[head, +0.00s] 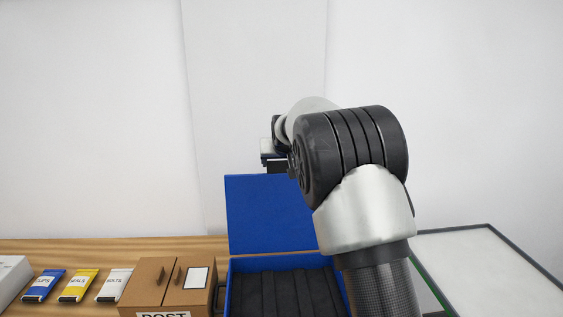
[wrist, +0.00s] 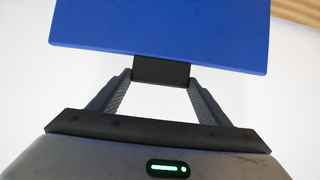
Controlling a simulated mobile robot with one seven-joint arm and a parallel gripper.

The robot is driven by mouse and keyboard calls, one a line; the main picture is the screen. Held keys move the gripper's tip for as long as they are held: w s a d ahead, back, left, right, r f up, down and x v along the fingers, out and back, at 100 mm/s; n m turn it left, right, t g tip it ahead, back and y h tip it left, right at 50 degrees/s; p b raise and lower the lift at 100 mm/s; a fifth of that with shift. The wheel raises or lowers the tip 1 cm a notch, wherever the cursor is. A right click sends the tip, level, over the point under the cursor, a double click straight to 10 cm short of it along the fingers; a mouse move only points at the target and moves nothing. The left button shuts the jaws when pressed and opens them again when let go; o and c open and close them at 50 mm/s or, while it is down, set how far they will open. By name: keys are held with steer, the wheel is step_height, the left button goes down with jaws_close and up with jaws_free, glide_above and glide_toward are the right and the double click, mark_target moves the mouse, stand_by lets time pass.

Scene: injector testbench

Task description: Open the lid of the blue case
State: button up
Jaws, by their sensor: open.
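The blue case (head: 227,290) stands on the wooden table with its lid (head: 270,215) raised, about upright behind the dark ribbed interior. My gripper (head: 272,157) is at the lid's top edge and partly hidden by my arm in the head view. In the wrist view, my gripper (wrist: 161,82) is open, with its fingers on either side of a black tab (wrist: 162,70) at the edge of the blue lid (wrist: 165,25). I cannot tell whether the fingers touch the tab.
A brown cardboard box (head: 165,285) stands just left of the case. Yellow (head: 78,285), blue (head: 44,285) and white (head: 114,285) packets lie further left. A dark-rimmed white surface (head: 490,270) is at the right. My arm hides the case's right side.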

steer(key=shift+w+r, duration=0.35)
steer(key=shift+w, duration=0.5)
steer(key=o, duration=1.5)
steer(key=shift+f, duration=0.2)
steer(key=shift+s, duration=0.15)
steer(key=b+v, duration=0.2)
steer(key=v, duration=1.5)
steer(key=shift+s+b, duration=0.15)
steer(key=shift+b, duration=0.25)
